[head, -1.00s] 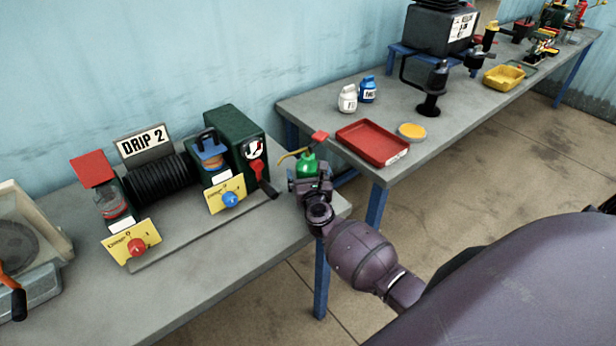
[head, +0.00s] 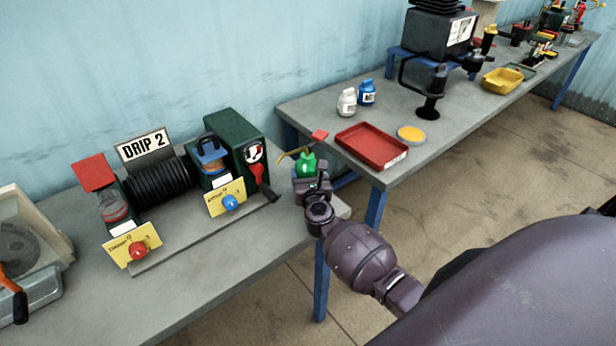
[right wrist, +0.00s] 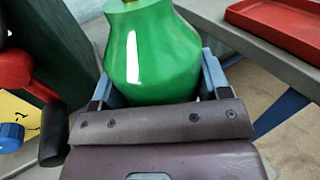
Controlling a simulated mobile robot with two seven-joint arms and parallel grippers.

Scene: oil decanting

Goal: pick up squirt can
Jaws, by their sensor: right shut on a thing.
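The green squirt can (head: 307,163) with its thin yellowish spout shows in the head view near the right end of the front bench. It fills the middle of the right wrist view (right wrist: 150,55). My right gripper (head: 312,180) is shut on it, with a finger on each side of the green body (right wrist: 157,88). The can looks upright. Its base is hidden behind the gripper. My left gripper is not in view.
The drip station with a dark green box (head: 236,150) and yellow cards stands just left of the can. A red tray (head: 372,146) and a yellow round lid (head: 411,134) lie on the second bench. A gap separates the benches.

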